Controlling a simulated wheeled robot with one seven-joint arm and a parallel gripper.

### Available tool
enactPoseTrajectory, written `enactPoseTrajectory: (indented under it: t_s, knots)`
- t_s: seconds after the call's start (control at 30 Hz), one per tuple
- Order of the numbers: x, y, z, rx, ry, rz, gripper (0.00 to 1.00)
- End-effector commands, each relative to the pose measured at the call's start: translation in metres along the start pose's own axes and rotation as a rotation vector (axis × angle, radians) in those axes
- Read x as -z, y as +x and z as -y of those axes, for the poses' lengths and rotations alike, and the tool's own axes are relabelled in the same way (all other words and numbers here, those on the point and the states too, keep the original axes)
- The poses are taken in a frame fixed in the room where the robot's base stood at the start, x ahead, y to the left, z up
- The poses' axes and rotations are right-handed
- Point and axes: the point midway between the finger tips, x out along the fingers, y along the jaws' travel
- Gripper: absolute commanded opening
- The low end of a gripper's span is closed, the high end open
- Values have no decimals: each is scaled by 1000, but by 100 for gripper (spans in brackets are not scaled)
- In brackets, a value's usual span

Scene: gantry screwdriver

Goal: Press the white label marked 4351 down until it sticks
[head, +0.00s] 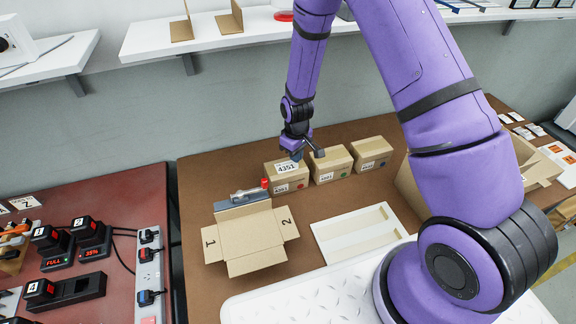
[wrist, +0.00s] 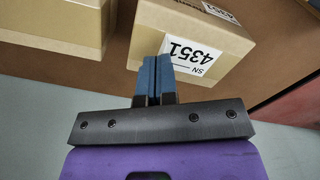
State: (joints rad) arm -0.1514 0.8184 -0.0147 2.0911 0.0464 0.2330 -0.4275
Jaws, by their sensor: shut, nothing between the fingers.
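The white label marked 4351 (head: 287,167) lies on the top of the leftmost of three closed cardboard boxes (head: 290,183). In the wrist view the label (wrist: 193,54) reads upside down, with "SN" beside the number. It looks flat on the box (wrist: 231,30). My gripper (head: 297,156) is over the back of this box, next to the label. In the wrist view its blue fingers (wrist: 157,63) are together and empty, with their tips at the label's left edge. I cannot tell whether the tips touch the label or hover just above it.
Two more closed boxes (head: 331,163) (head: 371,153) stand to the right. An open box (head: 254,258) with flaps marked 1 and 2, a red-tipped tool (head: 264,184) and a white tray (head: 357,230) are in front. A shelf (head: 150,42) runs behind.

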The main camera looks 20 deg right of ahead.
Motion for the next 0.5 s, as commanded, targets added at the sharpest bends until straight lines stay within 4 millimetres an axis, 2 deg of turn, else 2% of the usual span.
enactPoseTrajectory:
  t_s: [0.5]
  knots:
    - [0,9,0,0,0,-1,0]
